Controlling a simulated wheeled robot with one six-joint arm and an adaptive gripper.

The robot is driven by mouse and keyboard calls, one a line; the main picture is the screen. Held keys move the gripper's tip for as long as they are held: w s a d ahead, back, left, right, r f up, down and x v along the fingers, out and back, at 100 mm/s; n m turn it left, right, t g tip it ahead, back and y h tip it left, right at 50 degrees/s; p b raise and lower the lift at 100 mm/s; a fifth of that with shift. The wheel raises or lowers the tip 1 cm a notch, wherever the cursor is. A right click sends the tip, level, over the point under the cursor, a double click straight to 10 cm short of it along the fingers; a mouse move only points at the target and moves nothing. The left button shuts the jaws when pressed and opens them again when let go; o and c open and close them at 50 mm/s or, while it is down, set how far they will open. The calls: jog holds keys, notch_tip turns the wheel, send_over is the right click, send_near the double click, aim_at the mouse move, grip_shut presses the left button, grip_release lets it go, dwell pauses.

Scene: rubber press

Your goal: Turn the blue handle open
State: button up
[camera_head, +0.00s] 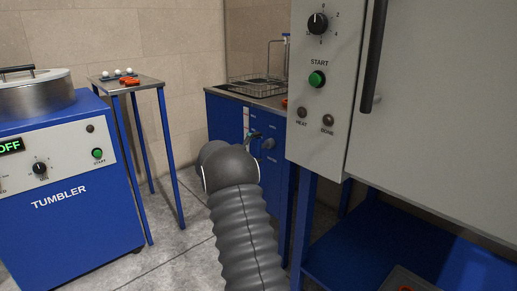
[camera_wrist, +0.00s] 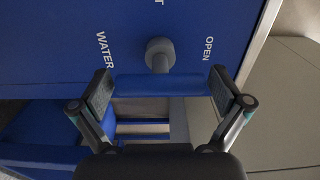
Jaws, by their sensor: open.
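The blue handle (camera_wrist: 160,86) shows in the wrist view as a bar on a grey round stem (camera_wrist: 159,54), which stands out from a blue panel (camera_wrist: 60,30). The panel bears the words WATER and OPEN and part of another word. My gripper (camera_wrist: 163,95) is open, with one finger on each side of the handle bar. The bar lies between the fingers; I cannot tell if either touches it. In the head view my arm reaches toward the blue sink cabinet (camera_head: 225,125), and my gripper (camera_head: 256,137) is mostly hidden behind the arm.
The grey press cabinet (camera_head: 320,130), with its START button and dark door handle (camera_head: 374,55), stands close on the right. A small table (camera_head: 132,87) with small items and the blue tumbler (camera_head: 65,190) stand on the left. Floor (camera_head: 180,255) is clear between tumbler and arm.

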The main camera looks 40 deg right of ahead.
jog(key=a, duration=1.2)
jog(key=shift+s, duration=0.45)
